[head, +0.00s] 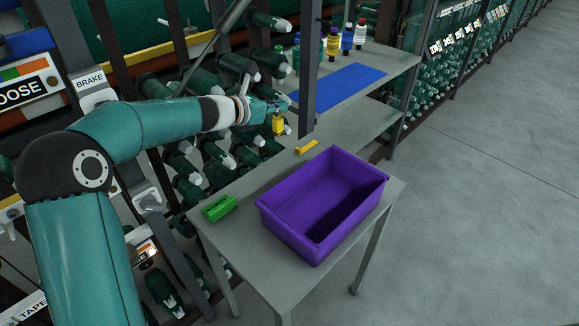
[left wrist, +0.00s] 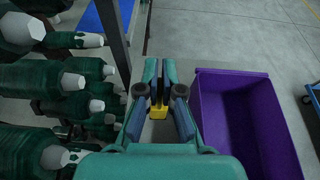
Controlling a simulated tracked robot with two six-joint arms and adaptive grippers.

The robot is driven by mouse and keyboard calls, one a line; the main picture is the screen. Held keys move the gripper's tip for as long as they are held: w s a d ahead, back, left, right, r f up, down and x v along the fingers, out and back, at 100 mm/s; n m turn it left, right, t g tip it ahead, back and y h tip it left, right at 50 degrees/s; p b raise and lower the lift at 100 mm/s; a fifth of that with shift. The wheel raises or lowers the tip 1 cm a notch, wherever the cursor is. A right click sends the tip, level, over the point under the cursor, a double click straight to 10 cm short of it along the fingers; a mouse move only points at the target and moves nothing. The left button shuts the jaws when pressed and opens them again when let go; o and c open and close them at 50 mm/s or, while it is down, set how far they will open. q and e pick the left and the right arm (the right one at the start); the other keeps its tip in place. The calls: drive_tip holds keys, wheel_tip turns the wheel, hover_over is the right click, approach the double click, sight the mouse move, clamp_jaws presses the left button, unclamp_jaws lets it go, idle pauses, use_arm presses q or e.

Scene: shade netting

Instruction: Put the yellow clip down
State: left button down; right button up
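My left gripper (head: 275,109) is stretched out over the far left side of the grey table (head: 257,262). It is shut on a yellow clip (head: 278,125), which hangs below the fingertips, above the table. In the left wrist view the clip (left wrist: 158,112) shows between the fingers of the left gripper (left wrist: 166,95), partly hidden by them. My right gripper is in neither view.
A purple bin (head: 286,222) stands on the table, right of the gripper. A green block (head: 219,208) lies at the table's left edge. A yellow piece (head: 306,147) lies near a dark upright post (head: 309,75). Racked green spools (head: 190,185) crowd the left. Bottles (head: 333,43) stand behind a blue mat (head: 340,87).

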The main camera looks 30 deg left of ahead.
use_arm(q)
drive_tip(key=shift+w+d+f+b, duration=0.15)
drive_tip(key=shift+f+b, duration=0.6)
drive_tip(key=shift+f, duration=1.95)
drive_tip(key=shift+d+f+b, duration=0.15)
drive_tip(key=shift+f+b, duration=0.6)
drive_tip(key=shift+f, duration=2)
drive_tip(key=shift+w+d+f+b, duration=0.15)
drive_tip(key=shift+f+b, duration=0.6)
drive_tip(key=shift+f, duration=1.95)
drive_tip(key=c, duration=1.3)
unclamp_jaws()
drive_tip(key=shift+s, duration=0.15)
drive_tip(key=shift+s+r, duration=0.1)
drive_tip(key=b+v, duration=0.1)
drive_tip(key=v, duration=1)
drive_tip(key=shift+s+a+r, duration=0.15)
drive_tip(key=shift+s+a, duration=0.1)
drive_tip(key=shift+s, duration=0.05)
